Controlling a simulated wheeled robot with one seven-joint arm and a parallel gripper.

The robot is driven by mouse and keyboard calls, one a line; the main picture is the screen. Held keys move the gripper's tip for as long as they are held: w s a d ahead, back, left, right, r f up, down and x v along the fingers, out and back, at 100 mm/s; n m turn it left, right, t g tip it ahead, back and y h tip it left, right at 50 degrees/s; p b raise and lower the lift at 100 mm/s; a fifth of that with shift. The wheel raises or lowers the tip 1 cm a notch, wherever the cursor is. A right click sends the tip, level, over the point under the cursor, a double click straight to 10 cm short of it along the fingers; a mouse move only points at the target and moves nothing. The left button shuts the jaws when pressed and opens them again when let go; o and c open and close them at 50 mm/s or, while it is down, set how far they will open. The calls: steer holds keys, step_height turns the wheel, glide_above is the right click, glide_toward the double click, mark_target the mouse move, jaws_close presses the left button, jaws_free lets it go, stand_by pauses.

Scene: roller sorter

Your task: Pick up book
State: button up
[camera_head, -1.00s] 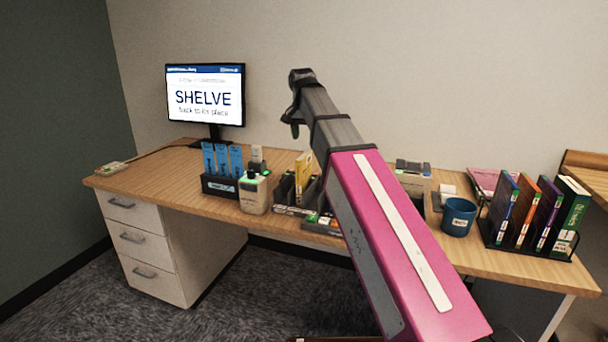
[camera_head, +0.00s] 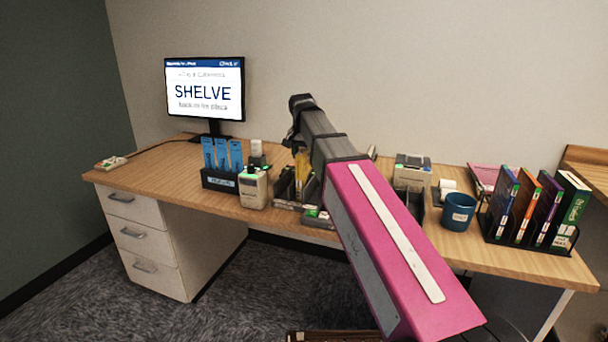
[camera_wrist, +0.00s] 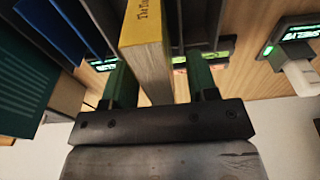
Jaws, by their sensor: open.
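A yellow book (camera_wrist: 147,30) stands in a dark slotted holder, its spine lettering partly readable in the wrist view. My gripper (camera_wrist: 162,88) is open, with one finger on each side of the book's near end. A gap shows on both sides, so the fingers do not appear to press on it.
Blue items (camera_head: 222,154) stand in a black holder left of a beige device (camera_head: 253,188). A blue mug (camera_head: 458,212) and a rack of several books (camera_head: 530,208) stand at the right. A monitor (camera_head: 205,90) stands at the back; the desk's left part is mostly clear.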

steer(key=shift+w+f, duration=0.1)
steer(key=shift+f, duration=0.4)
steer(key=shift+f, duration=0.25)
steer(key=shift+c, duration=0.3)
jaws_close()
